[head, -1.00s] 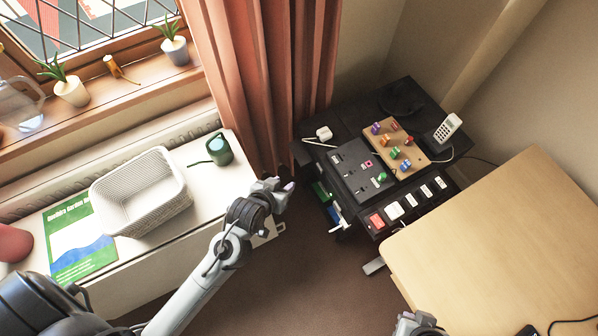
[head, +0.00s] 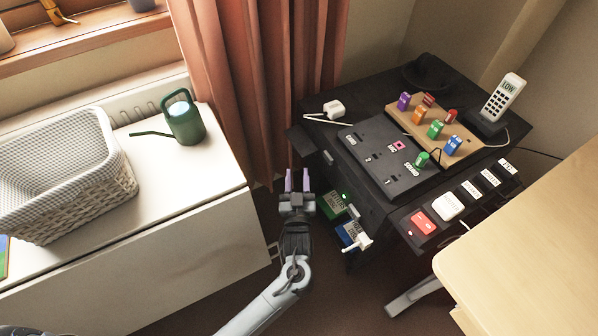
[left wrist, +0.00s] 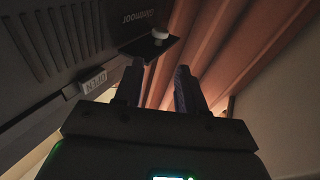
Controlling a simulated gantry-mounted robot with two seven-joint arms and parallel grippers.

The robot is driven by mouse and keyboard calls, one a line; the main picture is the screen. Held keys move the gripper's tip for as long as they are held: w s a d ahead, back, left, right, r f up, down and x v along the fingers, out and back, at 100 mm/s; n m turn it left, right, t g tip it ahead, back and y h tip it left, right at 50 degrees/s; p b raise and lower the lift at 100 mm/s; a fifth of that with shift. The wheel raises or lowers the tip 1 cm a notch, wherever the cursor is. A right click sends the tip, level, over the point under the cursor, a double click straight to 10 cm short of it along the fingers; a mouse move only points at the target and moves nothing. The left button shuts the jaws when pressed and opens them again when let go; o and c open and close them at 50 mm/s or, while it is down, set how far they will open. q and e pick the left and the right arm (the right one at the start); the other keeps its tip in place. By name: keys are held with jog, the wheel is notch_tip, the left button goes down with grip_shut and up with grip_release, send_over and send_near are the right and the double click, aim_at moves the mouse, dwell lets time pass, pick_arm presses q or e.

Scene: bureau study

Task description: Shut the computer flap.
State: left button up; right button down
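The black computer unit (head: 365,200) stands right of the curtain; its vented side (left wrist: 60,45) fills the upper left of the left wrist view. A dark flap (head: 301,141) juts out from its left side, standing open. In the left wrist view the flap (left wrist: 140,47) carries a pale knob (left wrist: 160,35), just beyond the fingertips. My left gripper (head: 297,172) is open and empty, in front of the flap in the head view. It also shows in the left wrist view (left wrist: 158,75), with a gap between the fingers. Contact with the flap cannot be told. My right gripper is out of view.
Green and blue cartridges (head: 354,232) stick out of the front, right of my left gripper. A white cabinet (head: 190,250) with a watering can (head: 184,122) is on the left; a wooden desk (head: 530,240) is on the right.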

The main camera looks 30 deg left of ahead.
aim_at(301, 143)
pick_arm(q)
notch_tip(301, 143, down, 5)
jog(key=d+t+y+b, duration=0.1)
jog(key=y+b, duration=0.2)
jog(key=b, duration=0.4)
jog(key=b+x, duration=0.3)
jog(key=x, duration=0.7)
jog(key=shift+w+r+n, duration=0.3)
jog(key=shift+w+r, duration=0.1)
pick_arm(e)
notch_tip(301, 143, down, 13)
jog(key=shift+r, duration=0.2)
